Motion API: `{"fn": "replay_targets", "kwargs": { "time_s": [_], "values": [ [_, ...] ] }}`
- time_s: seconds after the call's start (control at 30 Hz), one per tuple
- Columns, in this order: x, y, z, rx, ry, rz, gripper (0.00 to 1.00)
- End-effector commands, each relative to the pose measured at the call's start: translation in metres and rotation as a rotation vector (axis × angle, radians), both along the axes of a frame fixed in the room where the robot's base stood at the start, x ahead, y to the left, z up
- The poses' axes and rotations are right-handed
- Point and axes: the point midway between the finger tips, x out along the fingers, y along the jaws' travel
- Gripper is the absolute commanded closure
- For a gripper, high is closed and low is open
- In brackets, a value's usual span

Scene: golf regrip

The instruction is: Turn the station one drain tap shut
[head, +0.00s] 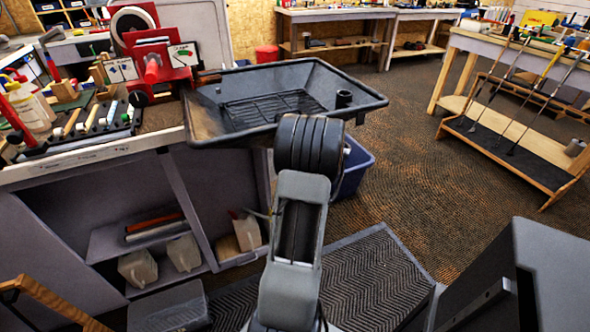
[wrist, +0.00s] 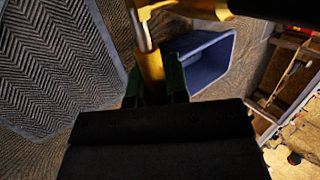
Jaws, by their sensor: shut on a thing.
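The drain tap (wrist: 151,68) shows in the wrist view as a yellow, brass-like piece with a silvery rod beside it at the top. My gripper (wrist: 156,88) has dark green fingers on either side of the yellow piece and is shut on it. The dark body of my gripper fills the lower middle of that view. In the head view my arm stands in front of the dark drain tray (head: 205,122), and the tap and my gripper are hidden there. I cannot tell how far the tap is turned.
A blue bin (head: 352,176) stands on the floor under the tray's right end; it also shows in the wrist view (wrist: 207,68). A ribbed mat (head: 365,280) lies by the bench (head: 95,152). A wooden club rack (head: 520,145) stands right. Carpet between is clear.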

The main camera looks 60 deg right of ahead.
Motion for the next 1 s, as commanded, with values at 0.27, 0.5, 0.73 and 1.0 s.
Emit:
{"fn": "replay_targets", "kwargs": {
  "time_s": [0.27, 0.5, 0.73, 1.0],
  "values": [
    [-0.002, -0.001, -0.001, -0.004, 0.004, -0.002, 1.0],
    [0.0, 0.0, 0.0, -0.003, 0.003, 0.0, 0.7],
    [0.001, 0.001, 0.0, -0.003, 0.002, 0.001, 0.59],
    [-0.005, 0.002, 0.01, -0.004, 0.001, -0.001, 0.59]
  ]
}}
